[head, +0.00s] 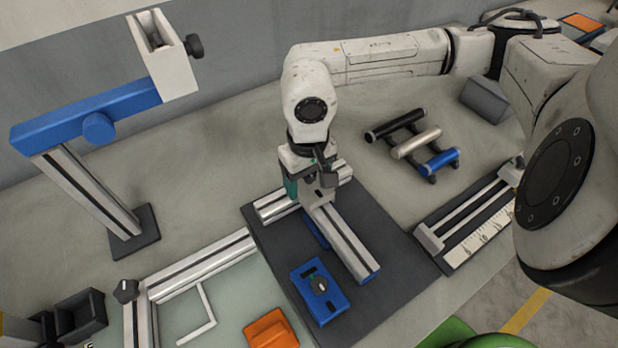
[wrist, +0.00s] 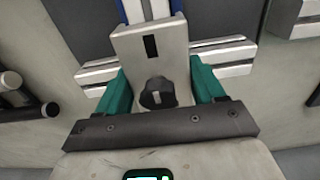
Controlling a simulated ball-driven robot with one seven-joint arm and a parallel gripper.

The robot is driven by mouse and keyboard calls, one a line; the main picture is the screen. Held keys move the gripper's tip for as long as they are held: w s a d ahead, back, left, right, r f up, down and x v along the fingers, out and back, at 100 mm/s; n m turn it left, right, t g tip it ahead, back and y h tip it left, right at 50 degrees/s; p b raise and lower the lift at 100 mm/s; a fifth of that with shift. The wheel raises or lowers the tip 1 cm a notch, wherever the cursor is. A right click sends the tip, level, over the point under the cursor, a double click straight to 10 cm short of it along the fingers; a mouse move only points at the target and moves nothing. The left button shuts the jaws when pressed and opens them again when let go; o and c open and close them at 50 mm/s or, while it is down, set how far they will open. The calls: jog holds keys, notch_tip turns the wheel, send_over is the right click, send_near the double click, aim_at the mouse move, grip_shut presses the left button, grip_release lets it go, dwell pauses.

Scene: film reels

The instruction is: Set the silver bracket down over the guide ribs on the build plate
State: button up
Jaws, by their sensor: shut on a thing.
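My gripper (head: 308,187) points down above the back part of the dark build plate (head: 395,262). Its teal fingers show in the wrist view (wrist: 162,84), shut on the silver bracket (wrist: 178,42), one on each side. The bracket has a dark slot and a black knob (wrist: 157,93). In the head view the bracket (head: 325,197) is partly hidden by my gripper. It sits over the meeting point of the silver rails (head: 345,245). A blue strip (head: 313,229) runs beside the long rail. I cannot single out the guide ribs, or tell whether the bracket touches the rails.
A blue block with a black knob (head: 327,306) lies on the plate's front left. An orange block (head: 270,329) is nearby. A tall blue-armed stand (head: 88,195) is at left. A rack of rollers (head: 415,143) and a ruler fixture (head: 470,215) are at right.

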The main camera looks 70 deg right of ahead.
jog(key=o, duration=1.3)
notch_tip(320, 180, down, 2)
jog(key=shift+a+f, duration=0.1)
jog(key=shift+a, duration=0.05)
jog(key=shift+o, duration=0.2)
jog(key=shift+r, duration=0.55)
notch_tip(320, 180, up, 11)
jog(key=shift+f+b, duration=0.1)
jog(key=shift+b, duration=0.4)
jog(key=shift+r, duration=0.55)
